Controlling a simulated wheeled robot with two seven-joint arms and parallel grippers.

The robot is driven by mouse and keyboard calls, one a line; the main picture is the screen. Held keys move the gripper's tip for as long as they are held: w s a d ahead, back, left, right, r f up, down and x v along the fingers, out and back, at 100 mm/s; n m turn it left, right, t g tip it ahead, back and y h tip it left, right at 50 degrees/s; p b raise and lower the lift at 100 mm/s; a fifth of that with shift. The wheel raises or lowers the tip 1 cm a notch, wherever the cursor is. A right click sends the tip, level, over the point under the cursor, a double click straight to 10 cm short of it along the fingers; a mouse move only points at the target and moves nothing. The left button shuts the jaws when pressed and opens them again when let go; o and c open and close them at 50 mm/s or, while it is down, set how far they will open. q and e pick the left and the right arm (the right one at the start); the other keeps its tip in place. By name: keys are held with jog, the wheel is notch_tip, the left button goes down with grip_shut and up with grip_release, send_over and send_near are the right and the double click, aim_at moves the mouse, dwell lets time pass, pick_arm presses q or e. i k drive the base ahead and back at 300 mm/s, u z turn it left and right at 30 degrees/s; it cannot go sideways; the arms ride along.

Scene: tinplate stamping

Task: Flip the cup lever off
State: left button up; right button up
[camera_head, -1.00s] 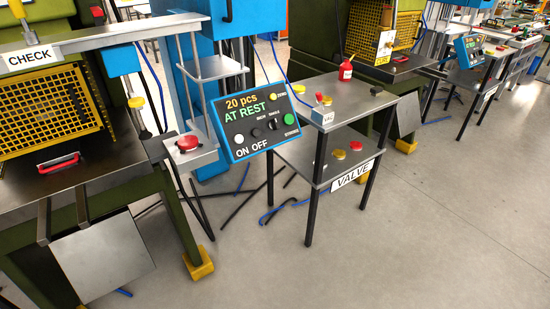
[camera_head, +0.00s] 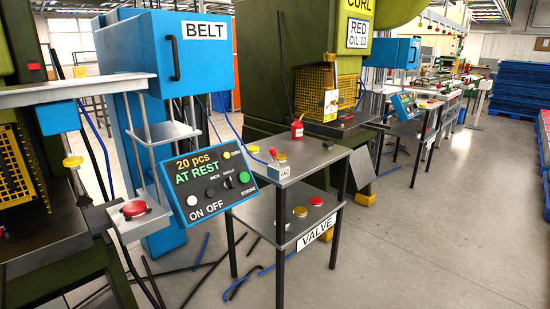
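A small box labelled VAC (camera_head: 279,170) sits at the near left corner of the valve table's top. A small lever with a red knob (camera_head: 272,152) stands on it. It is too small to tell which way the lever is set. No part is labelled as the cup lever. Neither of my grippers is in view.
Green presses stand behind. Open grey floor (camera_head: 430,240) lies to the right.

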aim_at(273, 150)
jog(key=z, duration=0.45)
jog(key=i, duration=1.15)
jog(key=u, duration=0.2)
